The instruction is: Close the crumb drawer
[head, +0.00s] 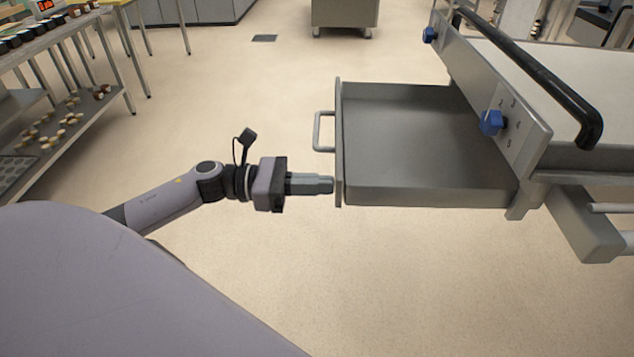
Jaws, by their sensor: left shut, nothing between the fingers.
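The crumb drawer (415,124) is a grey metal tray, pulled well out to the left from under the oven (570,75). It looks empty. Its front panel (339,150) faces left and carries a bar handle (318,131). My left gripper (331,185) is shut and empty. Its fingertips are at the front panel, on the near side of the handle; I cannot tell whether they touch it. My right gripper is not in view.
The oven has a dark bar handle (535,75) and blue knobs (491,122) above the drawer. A metal rack (100,75) with small items stands at the far left. A steel cabinet (345,14) stands at the back. The floor left of the drawer is clear.

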